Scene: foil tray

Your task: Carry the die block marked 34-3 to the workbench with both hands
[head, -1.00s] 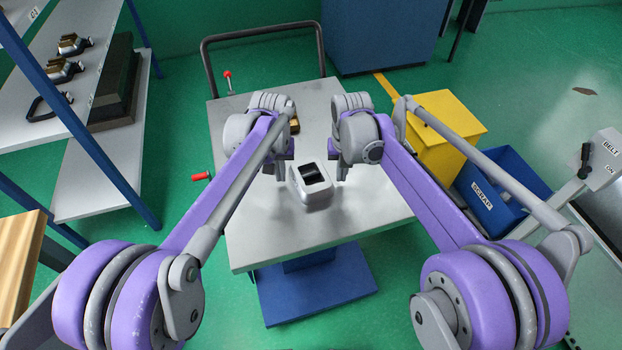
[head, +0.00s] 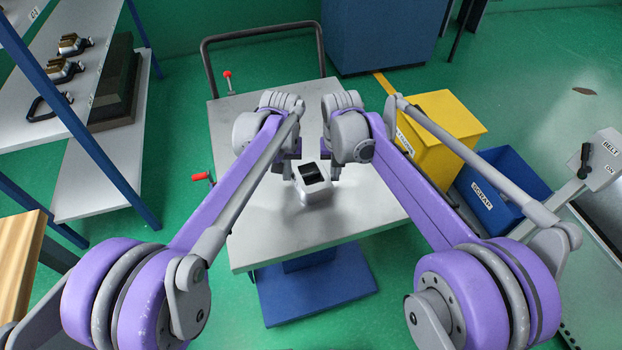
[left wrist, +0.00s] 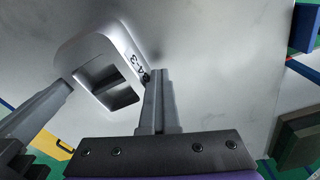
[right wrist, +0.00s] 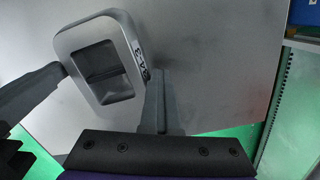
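The die block (head: 314,190) is a pale grey block with a dark rectangular opening in its top, over the trolley top (head: 350,228). Its mark 34-3 shows in the left wrist view (left wrist: 110,62) and on a side in the right wrist view (right wrist: 103,60). My left gripper (head: 288,174) is at its left side and my right gripper (head: 336,173) at its right side. The fingertips are against or very close to the sides; firm contact cannot be told. The block's underside is hidden.
A wooden-topped bench (head: 18,262) stands at the left edge. A shelf rack (head: 95,185) with several metal parts is at the left. A yellow bin (head: 440,125), a blue scrap bin (head: 505,190) and a lever panel (head: 590,165) are right. The trolley's front half is clear.

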